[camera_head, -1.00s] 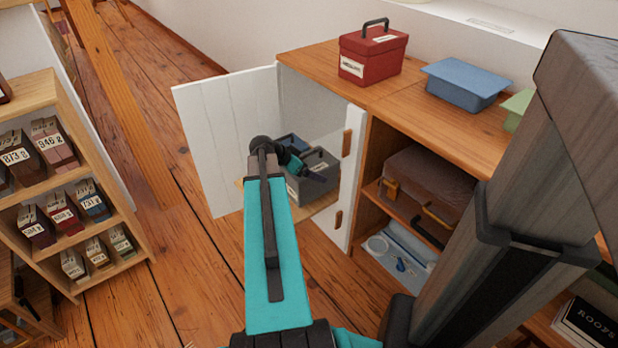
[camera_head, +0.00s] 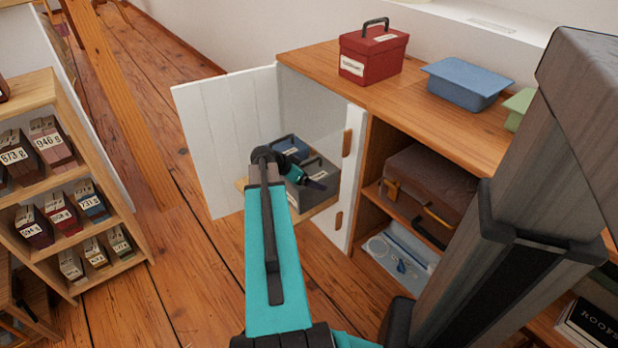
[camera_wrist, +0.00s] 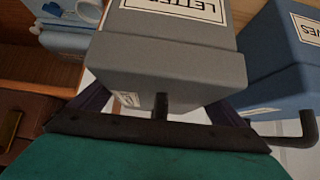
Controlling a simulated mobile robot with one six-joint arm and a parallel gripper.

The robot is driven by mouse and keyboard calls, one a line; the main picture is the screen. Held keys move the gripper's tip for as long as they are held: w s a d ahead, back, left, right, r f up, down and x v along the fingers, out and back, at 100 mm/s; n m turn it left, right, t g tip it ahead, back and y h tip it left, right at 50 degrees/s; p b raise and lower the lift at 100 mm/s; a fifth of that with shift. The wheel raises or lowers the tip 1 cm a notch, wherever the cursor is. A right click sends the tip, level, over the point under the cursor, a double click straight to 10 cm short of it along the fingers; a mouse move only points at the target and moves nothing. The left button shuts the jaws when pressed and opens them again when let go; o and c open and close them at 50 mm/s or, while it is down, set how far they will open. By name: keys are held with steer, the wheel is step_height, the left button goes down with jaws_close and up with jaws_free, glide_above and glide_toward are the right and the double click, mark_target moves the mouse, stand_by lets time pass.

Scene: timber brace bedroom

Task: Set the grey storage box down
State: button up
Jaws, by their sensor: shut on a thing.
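The grey storage box (camera_head: 318,193) is in the open white cabinet compartment at the centre of the head view, low over the wooden shelf (camera_head: 314,212). My gripper (camera_head: 314,184) is at the box, partly hidden by my arm. In the wrist view the grey box (camera_wrist: 172,68) fills the middle, with a white lettered label on it. My gripper's dark fingers (camera_wrist: 160,104) lie on either side of the box and are shut on it. Whether its underside fully touches the shelf I cannot tell.
A blue box (camera_head: 289,146) stands close beside the grey one, also seen in the wrist view (camera_wrist: 280,70). The white door (camera_head: 228,135) is swung open at left. A brown case (camera_head: 428,185) sits in the neighbouring compartment. A red box (camera_head: 373,55) stands on top.

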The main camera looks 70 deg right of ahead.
steer(key=shift+f, duration=0.1)
steer(key=o, duration=1.5)
steer(key=shift+a+r, duration=0.1)
steer(key=shift+r, duration=0.15)
steer(key=p+v, duration=0.2)
steer(key=v, duration=0.9)
steer(key=shift+w+a+r+p, duration=0.15)
steer(key=shift+a+r+p, duration=0.05)
steer(key=shift+r+p, duration=0.15)
steer(key=shift+f, duration=0.1)
